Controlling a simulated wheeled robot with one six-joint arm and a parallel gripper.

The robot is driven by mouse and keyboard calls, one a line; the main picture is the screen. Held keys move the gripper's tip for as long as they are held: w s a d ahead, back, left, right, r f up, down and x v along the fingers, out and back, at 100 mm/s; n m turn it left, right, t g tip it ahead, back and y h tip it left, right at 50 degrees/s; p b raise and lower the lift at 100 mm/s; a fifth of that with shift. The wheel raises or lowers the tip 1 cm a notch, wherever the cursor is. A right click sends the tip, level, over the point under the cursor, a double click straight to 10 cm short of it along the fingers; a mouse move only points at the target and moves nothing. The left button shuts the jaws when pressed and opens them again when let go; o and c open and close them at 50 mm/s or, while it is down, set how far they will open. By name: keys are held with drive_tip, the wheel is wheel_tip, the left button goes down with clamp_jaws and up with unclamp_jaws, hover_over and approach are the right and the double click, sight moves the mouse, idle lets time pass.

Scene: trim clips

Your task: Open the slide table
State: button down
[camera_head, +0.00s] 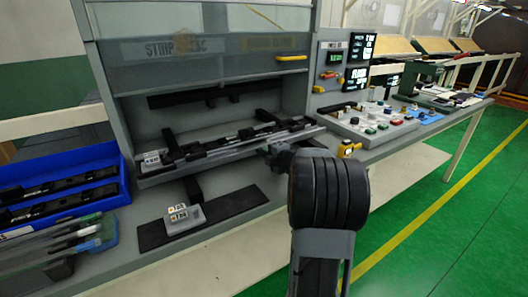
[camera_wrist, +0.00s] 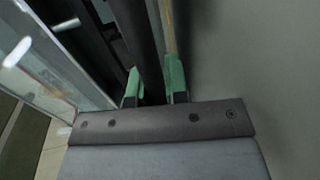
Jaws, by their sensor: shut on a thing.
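The slide table (camera_head: 215,161) is a grey shelf in the lower opening of the machine, with long black trim parts lying along it. In the head view, my gripper (camera_head: 272,153) is at the table's front right edge, largely hidden behind my arm. In the wrist view, its green fingertips (camera_wrist: 154,84) are on either side of a dark long bar (camera_wrist: 137,35) and shut on it. I cannot tell from the pictures whether this bar is the table's handle or its edge.
A blue bin (camera_head: 122,180) with black trim parts stands at the left. A small labelled grey block (camera_head: 184,222) sits on a black plate (camera_head: 235,204) below the table. The raised glass door (camera_head: 200,57) has a yellow handle (camera_head: 291,57). Parts trays stand at the right.

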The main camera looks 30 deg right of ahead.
drive_tip(key=shift+f+v, duration=0.25)
drive_tip(key=shift+v, duration=1.05)
drive_tip(key=shift+s, duration=0.1)
drive_tip(key=c, duration=1.1)
unclamp_jaws()
drive_tip(key=p+v, duration=0.1)
drive_tip(key=v, duration=1.2)
drive_tip(key=shift+s, duration=0.35)
